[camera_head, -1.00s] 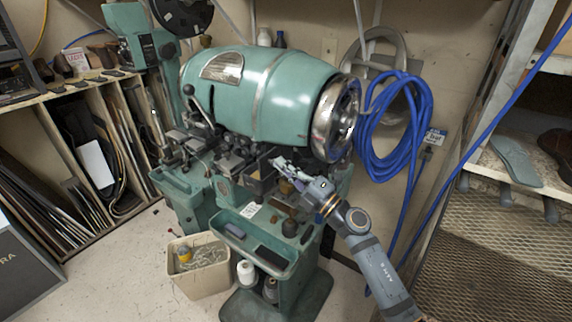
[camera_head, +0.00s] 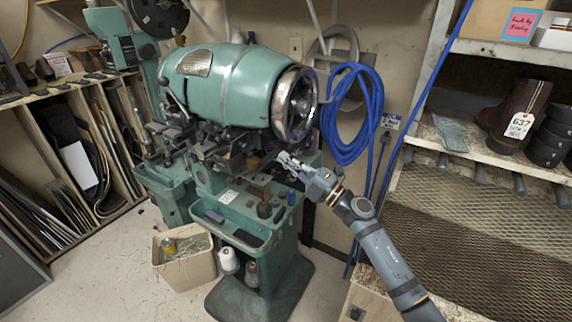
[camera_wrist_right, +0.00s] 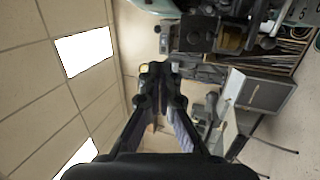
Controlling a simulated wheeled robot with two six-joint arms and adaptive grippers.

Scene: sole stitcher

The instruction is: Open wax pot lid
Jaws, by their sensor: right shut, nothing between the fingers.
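The green sole stitcher (camera_head: 222,85) stands in the middle of the head view. A dark box-like part (camera_head: 255,184) sits on it below the drum; it may be the wax pot, but I cannot make out a lid or whether it is open. My right gripper (camera_head: 284,160) is just right of this part, below the drum's wheel, shut and empty. In the right wrist view its fingertips (camera_wrist_right: 160,72) are together, with dark machine parts (camera_wrist_right: 195,35) beyond. My left gripper is in neither view.
A blue hose coil (camera_head: 350,115) hangs on the wall behind my right arm. A shelf (camera_head: 470,160) with boots and a mesh surface is at the right. A cream bin (camera_head: 186,262) stands on the floor left of the machine's base.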

